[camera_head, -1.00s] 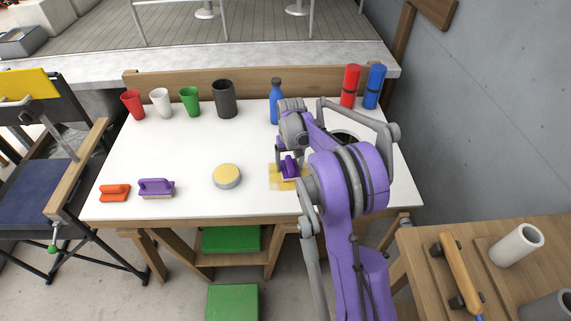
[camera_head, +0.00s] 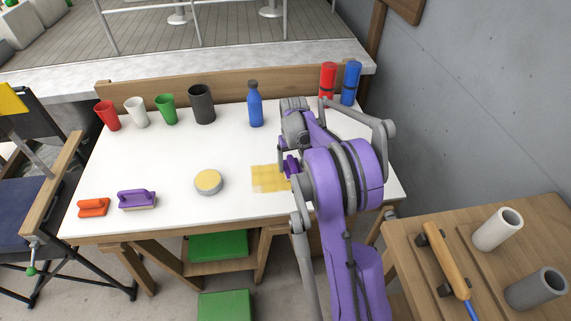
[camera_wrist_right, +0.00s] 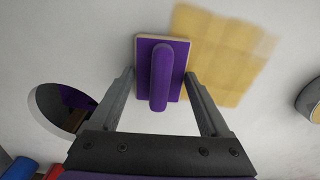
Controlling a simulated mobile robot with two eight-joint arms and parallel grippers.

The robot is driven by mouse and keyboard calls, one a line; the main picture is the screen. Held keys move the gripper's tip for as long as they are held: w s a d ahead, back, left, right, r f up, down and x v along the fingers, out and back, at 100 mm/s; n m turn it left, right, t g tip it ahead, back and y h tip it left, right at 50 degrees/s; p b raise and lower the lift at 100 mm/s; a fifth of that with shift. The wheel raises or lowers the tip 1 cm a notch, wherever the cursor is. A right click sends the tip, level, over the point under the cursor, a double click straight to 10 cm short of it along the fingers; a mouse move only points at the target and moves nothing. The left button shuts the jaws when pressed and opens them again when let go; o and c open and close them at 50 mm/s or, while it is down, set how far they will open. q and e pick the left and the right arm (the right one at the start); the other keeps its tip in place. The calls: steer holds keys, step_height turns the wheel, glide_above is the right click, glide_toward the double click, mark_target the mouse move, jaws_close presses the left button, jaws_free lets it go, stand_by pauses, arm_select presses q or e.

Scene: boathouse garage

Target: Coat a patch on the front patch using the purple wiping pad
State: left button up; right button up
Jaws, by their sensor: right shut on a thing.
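My right gripper (camera_wrist_right: 160,78) is shut on the handle of a purple wiping pad (camera_wrist_right: 145,50), which lies flat against the white table top. In the head view the held pad (camera_head: 291,167) is mostly hidden behind my purple right arm. A square yellow patch (camera_head: 267,179) lies on the table just left of it; the wrist view shows the patch (camera_wrist_right: 222,50) streaky, with the pad at its edge. A round tin with yellow contents (camera_head: 208,181) stands left of the patch. My left gripper is out of view.
Another purple pad (camera_head: 137,199) and an orange one (camera_head: 94,207) rest at the table's left front. Cups (camera_head: 202,104), a blue bottle (camera_head: 255,106) and red and blue cylinders (camera_head: 328,84) line the back. A round hole (camera_wrist_right: 60,108) opens near the held pad.

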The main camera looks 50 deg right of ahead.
mark_target(293, 161)
steer(key=shift+s+d, duration=0.1)
steer(key=shift+r+p, duration=0.35)
steer(key=shift+r, duration=0.1)
steer(key=shift+r+p, duration=1.5)
steer(key=shift+r, duration=1.05)
steer(key=shift+r, duration=0.1)
steer(key=shift+r+p, duration=0.85)
steer(key=shift+r, duration=0.6)
steer(key=shift+f, duration=0.1)
